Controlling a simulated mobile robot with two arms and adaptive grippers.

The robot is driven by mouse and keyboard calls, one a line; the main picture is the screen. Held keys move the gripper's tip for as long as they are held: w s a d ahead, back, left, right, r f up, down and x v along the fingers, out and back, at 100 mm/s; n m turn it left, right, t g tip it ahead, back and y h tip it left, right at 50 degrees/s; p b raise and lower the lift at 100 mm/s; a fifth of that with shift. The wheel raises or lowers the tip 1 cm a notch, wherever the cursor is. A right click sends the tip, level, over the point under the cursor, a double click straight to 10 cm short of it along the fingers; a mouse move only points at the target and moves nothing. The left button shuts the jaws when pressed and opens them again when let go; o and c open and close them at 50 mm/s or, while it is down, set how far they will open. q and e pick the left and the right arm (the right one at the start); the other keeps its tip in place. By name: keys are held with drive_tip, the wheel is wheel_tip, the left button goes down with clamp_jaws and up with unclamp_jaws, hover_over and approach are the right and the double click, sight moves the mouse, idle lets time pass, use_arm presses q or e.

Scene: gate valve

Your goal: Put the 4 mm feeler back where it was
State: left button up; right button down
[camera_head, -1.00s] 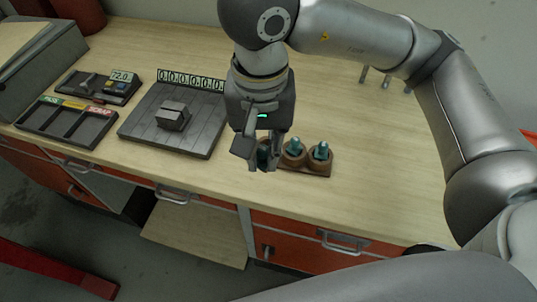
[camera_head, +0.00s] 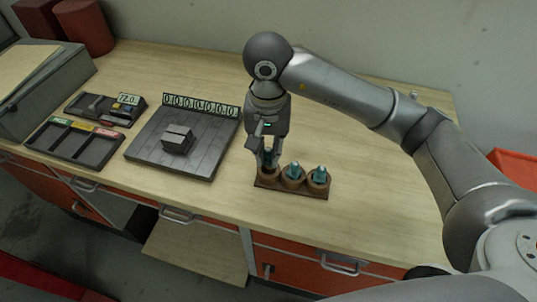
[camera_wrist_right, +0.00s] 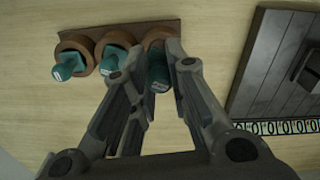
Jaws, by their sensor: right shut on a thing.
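A brown wooden rack (camera_head: 292,191) with three round cups stands near the front of the bench. Teal feelers stand in the middle cup (camera_head: 293,172) and the right cup (camera_head: 319,175). My right gripper (camera_head: 269,154) points down over the left cup, shut on a teal feeler (camera_head: 268,159). In the right wrist view this feeler (camera_wrist_right: 159,76) is between the fingers, in line with the end cup; whether it is fully seated cannot be told. Its size marking is not readable. My left gripper is not in view.
A dark grooved plate (camera_head: 150,150) with a grey block (camera_head: 177,139) and a number strip (camera_head: 201,106) lies left of the rack. A three-compartment tray (camera_head: 95,152) and a small display unit (camera_head: 128,100) are farther left. The bench right of the rack is clear.

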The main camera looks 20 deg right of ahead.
sight(269, 160)
drive_tip(key=shift+w+d+f, duration=0.15)
drive_tip(key=shift+w+f, duration=0.05)
drive_tip(key=shift+f, duration=0.05)
drive_tip(key=f+p, duration=0.2)
drive_tip(key=shift+w+d+f, duration=0.1)
drive_tip(key=shift+w+f, duration=0.1)
drive_tip(key=shift+f, duration=0.65)
drive_tip(key=shift+f, duration=0.1)
drive_tip(key=shift+f, duration=0.1)
drive_tip(key=c, duration=1.4)
unclamp_jaws()
